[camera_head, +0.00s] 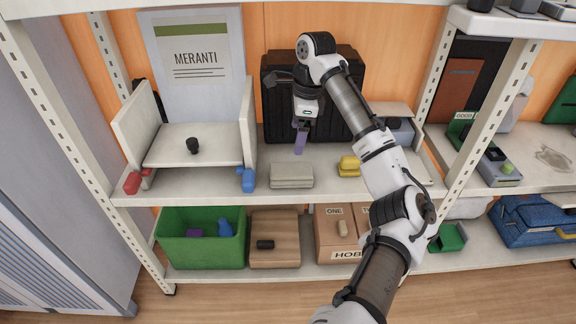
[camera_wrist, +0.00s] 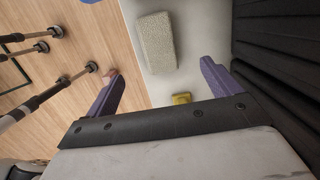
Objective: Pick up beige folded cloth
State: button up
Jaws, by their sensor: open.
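The beige folded cloth (camera_head: 292,175) lies flat near the front edge of the middle shelf. In the wrist view the cloth (camera_wrist: 155,40) shows as a pale textured block, ahead of the fingers and roughly between their lines. My gripper (camera_head: 299,148) has purple fingers and hangs above the shelf, behind and above the cloth in the head view. In the wrist view my gripper (camera_wrist: 162,68) is open, its two fingers wide apart with nothing held between them. The cloth appears apart from the fingers.
A yellow object (camera_head: 349,167) sits just right of the cloth. A black ribbed case (camera_head: 275,100) stands behind. A white stand (camera_head: 190,150) and a blue object (camera_head: 248,180) are to the left. The green crate (camera_head: 200,255) and boxes are below. Shelf posts flank the bay.

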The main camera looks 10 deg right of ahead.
jog(key=b, duration=0.2)
send_over(292, 170)
jog(key=f, duration=0.8)
jog(key=shift+w+d, duration=0.15)
jog(key=shift+d, duration=0.05)
jog(key=shift+a+f, duration=0.15)
jog(key=shift+f, duration=1.25)
jog(key=shift+a+f, duration=0.1)
jog(key=shift+f, duration=1.25)
jog(key=c, duration=1.1)
notch_tip(292, 170, up, 10)
jog(key=shift+r+p, duration=0.1)
jog(key=shift+p, duration=0.55)
jog(key=o, duration=0.5)
jog(key=shift+c, duration=0.2)
jog(key=c, duration=0.3)
